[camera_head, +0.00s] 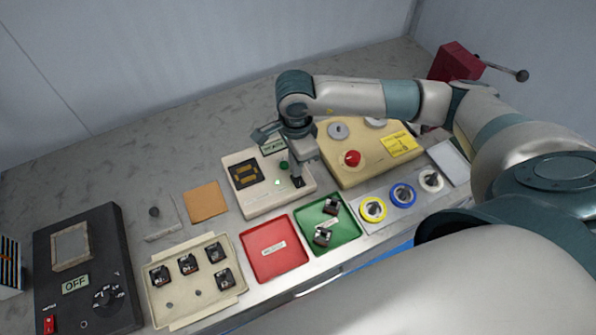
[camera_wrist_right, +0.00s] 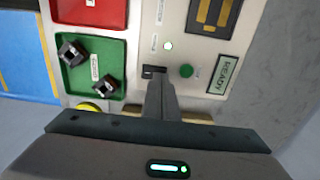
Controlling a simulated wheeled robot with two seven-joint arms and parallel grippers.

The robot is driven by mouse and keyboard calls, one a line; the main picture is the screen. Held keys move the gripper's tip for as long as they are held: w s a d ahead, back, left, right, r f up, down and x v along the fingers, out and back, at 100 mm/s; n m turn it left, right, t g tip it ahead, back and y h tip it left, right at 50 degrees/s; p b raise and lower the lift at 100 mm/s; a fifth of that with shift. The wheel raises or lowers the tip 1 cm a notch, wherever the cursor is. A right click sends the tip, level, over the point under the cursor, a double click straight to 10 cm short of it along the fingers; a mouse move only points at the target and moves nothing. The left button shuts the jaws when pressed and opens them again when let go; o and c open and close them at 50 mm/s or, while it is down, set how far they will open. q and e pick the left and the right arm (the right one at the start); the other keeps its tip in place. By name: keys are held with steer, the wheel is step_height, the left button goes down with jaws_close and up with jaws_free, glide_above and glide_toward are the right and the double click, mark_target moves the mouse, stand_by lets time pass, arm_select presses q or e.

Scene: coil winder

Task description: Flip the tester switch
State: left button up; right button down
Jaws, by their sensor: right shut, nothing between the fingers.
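The tester (camera_head: 240,203) is a cream box on the bench. It has a black socket with gold contacts (camera_head: 245,173), a green button (camera_head: 284,165), a lit green lamp (camera_head: 277,182) and a small display that reads READY in the right wrist view (camera_wrist_right: 223,75). The black tester switch (camera_wrist_right: 150,71) sits beside the lamp and is partly hidden by my fingers. My right gripper (camera_head: 297,180) is shut and empty, pointing down with its fingertips at the switch. I cannot tell whether they touch it, nor which way the switch stands. My left gripper is not in view.
A red tray (camera_head: 262,265) and a green tray (camera_head: 346,233) with two small coils lie in front. A cream parts tray (camera_head: 185,308), a black box reading OFF (camera_head: 110,250) and an orange pad (camera_head: 206,202) are left. The yellowish winder panel with a red button (camera_head: 352,158) adjoins on the right.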

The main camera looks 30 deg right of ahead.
steer(key=shift+f+b, duration=0.75)
stand_by(0.8)
steer(key=shift+r, duration=0.15)
step_height(320, 180, up, 7)
steer(key=p, duration=0.2)
steer(key=shift+p, duration=0.35)
stand_by(0.3)
steer(key=shift+s, duration=0.1)
stand_by(0.6)
